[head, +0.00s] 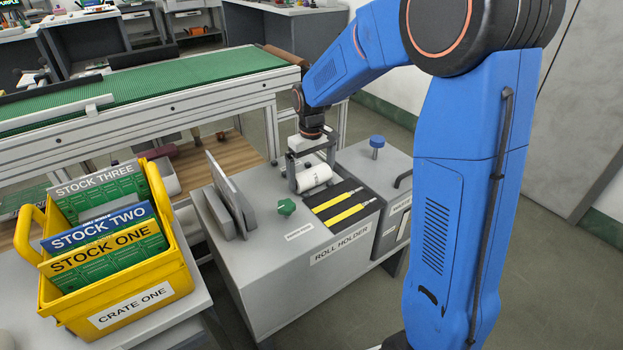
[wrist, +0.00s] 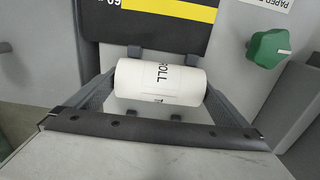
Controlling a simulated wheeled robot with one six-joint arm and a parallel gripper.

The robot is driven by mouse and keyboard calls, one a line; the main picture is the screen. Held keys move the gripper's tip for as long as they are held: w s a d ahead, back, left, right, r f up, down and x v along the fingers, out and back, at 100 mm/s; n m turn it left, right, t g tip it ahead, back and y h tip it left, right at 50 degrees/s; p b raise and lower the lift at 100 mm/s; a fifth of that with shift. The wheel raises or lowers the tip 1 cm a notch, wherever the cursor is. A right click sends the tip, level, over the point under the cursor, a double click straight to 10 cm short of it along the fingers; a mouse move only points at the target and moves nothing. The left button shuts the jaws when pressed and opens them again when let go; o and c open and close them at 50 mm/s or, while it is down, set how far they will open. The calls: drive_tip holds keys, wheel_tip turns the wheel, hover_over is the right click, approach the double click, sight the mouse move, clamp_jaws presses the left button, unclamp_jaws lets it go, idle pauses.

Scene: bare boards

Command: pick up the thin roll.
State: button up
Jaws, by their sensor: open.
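A white roll (head: 316,177) lies on the grey roll holder cabinet (head: 262,262), at the far end of its top. It also shows in the wrist view (wrist: 150,84), lying crosswise, with printed text of which "ROLL" and a "T" can be read. My gripper (head: 311,175) is open and points down over the roll. In the wrist view its two dark fingers (wrist: 160,92) stand at the two ends of the roll, one on each side. Whether the fingers touch the roll ends cannot be told.
A black panel with yellow strips (head: 340,203) lies in front of the roll. A green knob (head: 286,207) and upright grey plates (head: 230,195) stand to the left, a blue knob (head: 377,142) to the right.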

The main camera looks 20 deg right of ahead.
drive_tip(key=c, duration=0.9)
drive_tip(key=shift+r, duration=0.1)
